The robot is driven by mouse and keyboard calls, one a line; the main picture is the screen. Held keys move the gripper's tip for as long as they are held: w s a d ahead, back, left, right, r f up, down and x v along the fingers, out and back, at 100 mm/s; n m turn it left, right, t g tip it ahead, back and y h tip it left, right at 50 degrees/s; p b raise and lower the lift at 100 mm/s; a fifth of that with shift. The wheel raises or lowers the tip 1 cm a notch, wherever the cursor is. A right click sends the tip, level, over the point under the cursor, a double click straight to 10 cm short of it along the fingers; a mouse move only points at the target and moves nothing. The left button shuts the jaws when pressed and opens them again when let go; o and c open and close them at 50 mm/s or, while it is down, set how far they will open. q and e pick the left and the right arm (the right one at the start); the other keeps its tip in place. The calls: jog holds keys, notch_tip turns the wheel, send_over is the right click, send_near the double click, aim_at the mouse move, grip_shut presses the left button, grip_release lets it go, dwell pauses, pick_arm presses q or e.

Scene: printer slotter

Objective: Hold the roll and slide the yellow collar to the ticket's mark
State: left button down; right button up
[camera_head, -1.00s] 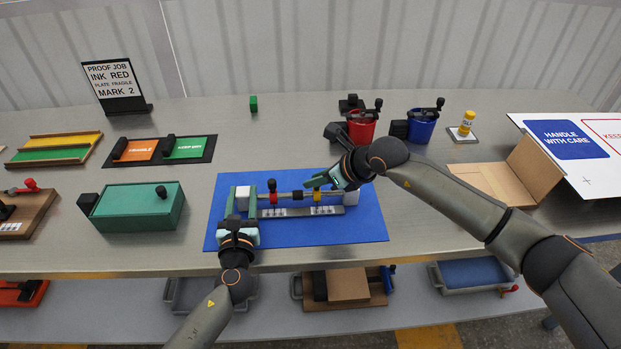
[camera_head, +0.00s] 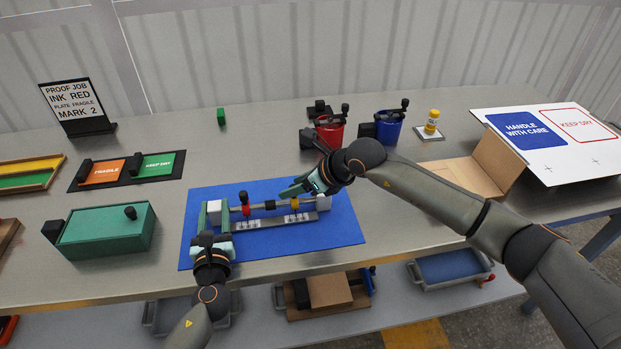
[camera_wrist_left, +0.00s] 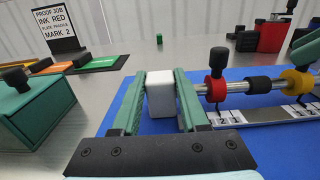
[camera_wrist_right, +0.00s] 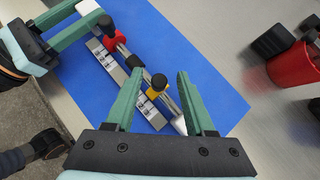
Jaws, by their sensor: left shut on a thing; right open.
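The ticket (camera_head: 72,100) stands at the back left and reads PROOF JOB, INK RED, PLATE FRAGILE, MARK 2. The metal roll (camera_wrist_left: 232,87) lies on a blue mat (camera_head: 335,230), with a numbered strip (camera_head: 285,219) along its front. It carries a red collar (camera_head: 245,208) and a yellow collar (camera_head: 294,203), each with a black knob. My left gripper (camera_wrist_left: 161,78) is shut on the white end block (camera_wrist_left: 161,95) at the roll's left end. My right gripper (camera_wrist_right: 159,76) is open, its fingers on either side of the yellow collar (camera_wrist_right: 153,90); contact is not clear.
A green box (camera_head: 105,230) stands left of the mat, with plates (camera_head: 127,168) behind it. Red (camera_head: 330,133) and blue (camera_head: 389,127) pots stand behind the right arm.

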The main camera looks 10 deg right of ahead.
jog(key=v, duration=1.1)
pick_arm(q)
jog(key=shift+c, duration=1.8)
grip_release()
